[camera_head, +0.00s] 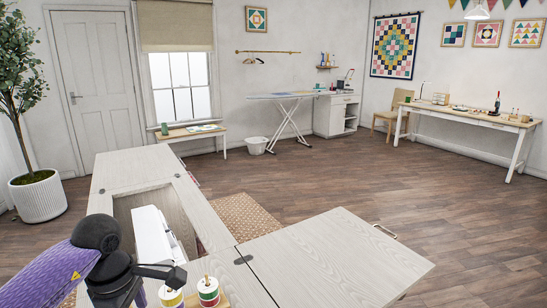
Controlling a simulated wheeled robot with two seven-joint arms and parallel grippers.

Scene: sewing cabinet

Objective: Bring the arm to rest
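My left arm comes in from the lower left, with a purple sleeve-like link and black joints. Its black gripper (172,270) is over the near left part of the pale wood sewing cabinet (135,172). The gripper is just above two thread spools, one with yellow (171,297) and one with red and green (208,291). I see nothing clearly held, but the fingers are small and seen at an angle, so their opening is unclear. My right arm and gripper are not in view.
A white sewing machine (152,236) sits in the cabinet's open well, close to my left gripper. The cabinet's hinged leaf (335,260) lies flat and bare at the right. A potted plant (38,197) stands on the far left. The wooden floor (330,180) beyond is open.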

